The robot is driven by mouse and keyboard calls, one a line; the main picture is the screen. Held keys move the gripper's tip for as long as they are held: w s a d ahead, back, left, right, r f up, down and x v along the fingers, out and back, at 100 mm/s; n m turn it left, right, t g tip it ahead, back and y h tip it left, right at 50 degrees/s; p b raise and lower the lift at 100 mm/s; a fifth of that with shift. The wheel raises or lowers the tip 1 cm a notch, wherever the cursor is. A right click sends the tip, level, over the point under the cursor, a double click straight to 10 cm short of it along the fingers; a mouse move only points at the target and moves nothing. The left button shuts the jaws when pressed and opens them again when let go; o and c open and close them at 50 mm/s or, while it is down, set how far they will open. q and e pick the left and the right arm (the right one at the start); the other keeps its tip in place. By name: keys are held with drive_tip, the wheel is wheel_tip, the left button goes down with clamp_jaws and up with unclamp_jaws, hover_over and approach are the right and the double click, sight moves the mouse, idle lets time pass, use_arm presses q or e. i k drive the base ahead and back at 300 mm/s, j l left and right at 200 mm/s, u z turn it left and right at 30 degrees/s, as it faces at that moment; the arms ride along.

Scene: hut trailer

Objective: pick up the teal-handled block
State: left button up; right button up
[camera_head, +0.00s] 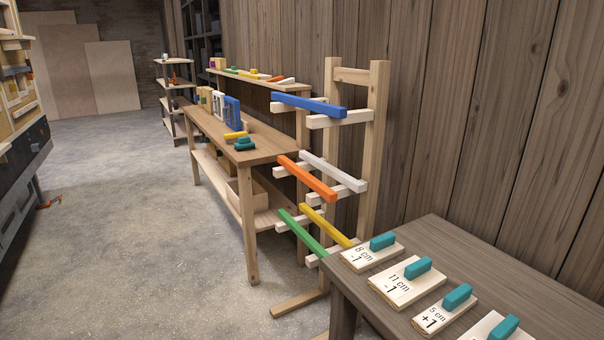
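Several pale wooden blocks with teal handles lie in a row on the dark table (470,251) at the lower right. One block (356,260) is marked "8 cm -1", one (393,290) "11 cm -1" and one (431,318) "5 cm +1". The nearest block (487,325) is cut off by the bottom edge. Each has a teal bar handle on its top. A dark teal object (243,143) also lies on the wooden workbench; whether it is such a block is unclear. Neither of my grippers is in view.
A wooden rack (375,150) holds blue (310,104), white (333,171), orange (308,179), green (302,230) and yellow (327,225) bars beside the dark table. The workbench (205,122) stands behind it. The concrete floor (130,230) at left is mostly clear.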

sight(244, 142)
drive_tip(key=u, duration=1.6)
drive_tip(key=z, duration=1.25)
drive_tip(key=i+j+u, duration=0.3)
drive_tip(key=i, duration=0.55)
drive_tip(key=i+j+u, duration=0.15)
drive_tip(key=i+u, duration=0.2)
drive_tip(key=i, duration=0.5)
drive_tip(key=i+z, duration=0.15)
drive_tip(key=i, duration=0.8)
drive_tip(key=i+j+z, duration=0.15)
drive_tip(key=i, duration=0.85)
